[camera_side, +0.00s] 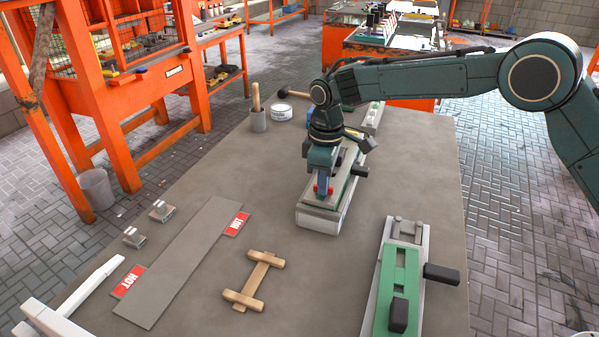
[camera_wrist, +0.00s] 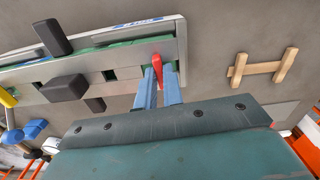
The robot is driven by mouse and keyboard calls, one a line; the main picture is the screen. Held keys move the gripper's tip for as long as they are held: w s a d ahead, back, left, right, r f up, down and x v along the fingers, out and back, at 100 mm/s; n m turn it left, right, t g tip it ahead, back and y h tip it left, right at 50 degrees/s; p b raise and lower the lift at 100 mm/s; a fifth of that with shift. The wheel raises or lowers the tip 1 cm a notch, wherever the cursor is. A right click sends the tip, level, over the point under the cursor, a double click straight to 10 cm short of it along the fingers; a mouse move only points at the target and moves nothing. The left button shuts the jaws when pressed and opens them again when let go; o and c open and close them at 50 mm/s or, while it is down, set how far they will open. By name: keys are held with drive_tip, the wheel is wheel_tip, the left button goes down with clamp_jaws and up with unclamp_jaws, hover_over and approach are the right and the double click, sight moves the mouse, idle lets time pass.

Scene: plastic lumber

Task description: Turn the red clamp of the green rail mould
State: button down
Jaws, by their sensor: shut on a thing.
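The green rail mould (camera_side: 318,216) stands on the table under my gripper, with grey metal sides, green parts and black handles. In the wrist view the mould (camera_wrist: 122,66) runs from the left to the middle. Its red clamp (camera_wrist: 157,66) is a small lever at the mould's near end, pointing up between my blue fingers. My gripper (camera_wrist: 158,88) is shut on the red clamp, one finger on each side. In the side view the red clamp (camera_side: 331,190) shows only in part beside my gripper (camera_side: 323,187); the fingers hide the rest.
A second green mould (camera_side: 386,300) with black handles lies at the front right. A wooden H-shaped piece (camera_side: 257,280) and a grey plate (camera_side: 185,262) with red HOT labels lie to the left. A cup (camera_side: 258,121) with a wooden handle and a white tin (camera_side: 281,112) stand behind.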

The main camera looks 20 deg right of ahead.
drive_tip(key=shift+n, duration=2)
drive_tip(key=shift+n, duration=2.4)
